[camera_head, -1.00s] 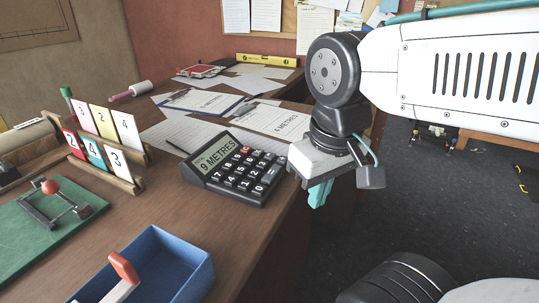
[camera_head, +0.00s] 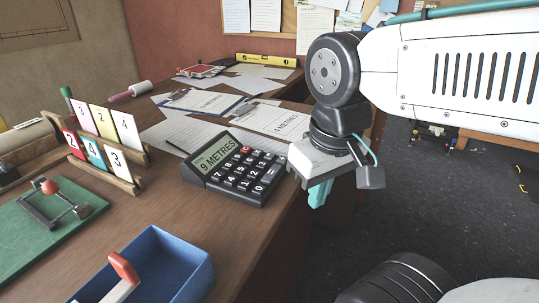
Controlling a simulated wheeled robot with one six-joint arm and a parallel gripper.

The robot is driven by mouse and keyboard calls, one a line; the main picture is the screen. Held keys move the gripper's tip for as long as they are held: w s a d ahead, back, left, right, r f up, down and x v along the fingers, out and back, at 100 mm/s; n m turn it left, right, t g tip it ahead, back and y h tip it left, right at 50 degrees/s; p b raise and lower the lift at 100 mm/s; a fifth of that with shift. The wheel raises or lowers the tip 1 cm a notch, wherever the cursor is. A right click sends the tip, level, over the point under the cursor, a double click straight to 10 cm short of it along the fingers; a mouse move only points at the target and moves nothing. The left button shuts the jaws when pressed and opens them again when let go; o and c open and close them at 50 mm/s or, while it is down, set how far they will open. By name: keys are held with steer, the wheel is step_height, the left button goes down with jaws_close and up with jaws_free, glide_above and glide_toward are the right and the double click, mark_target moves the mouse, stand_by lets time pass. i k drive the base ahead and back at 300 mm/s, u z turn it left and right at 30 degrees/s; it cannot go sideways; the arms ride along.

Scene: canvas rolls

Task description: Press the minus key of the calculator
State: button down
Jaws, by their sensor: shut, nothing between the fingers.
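The dark calculator (camera_head: 237,169) sits on the wooden desk, tilted towards me, near the desk's right edge. Its display (camera_head: 216,155) reads "9 METRES". Its keys are dark with white marks, and one key at the top is red; I cannot tell the minus key's mark clearly at this size. My gripper (camera_head: 319,193), with teal fingers pointing down, is to the right of the calculator, past the desk's edge and apart from it. The fingers are together and hold nothing.
A blue tray (camera_head: 196,281) with a red-handled tool (camera_head: 124,268) stands at the front. A number-card rack (camera_head: 125,175) and a green board (camera_head: 30,236) are at the left. Papers and clipboards (camera_head: 203,101) lie behind the calculator. Bare desk lies between rack and calculator.

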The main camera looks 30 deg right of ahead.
mark_target(270, 157)
steer(key=z, duration=0.55)
steer(key=k, duration=1.25)
steer(key=z, duration=0.6)
steer(key=i, duration=0.9)
steer(key=u, duration=0.5)
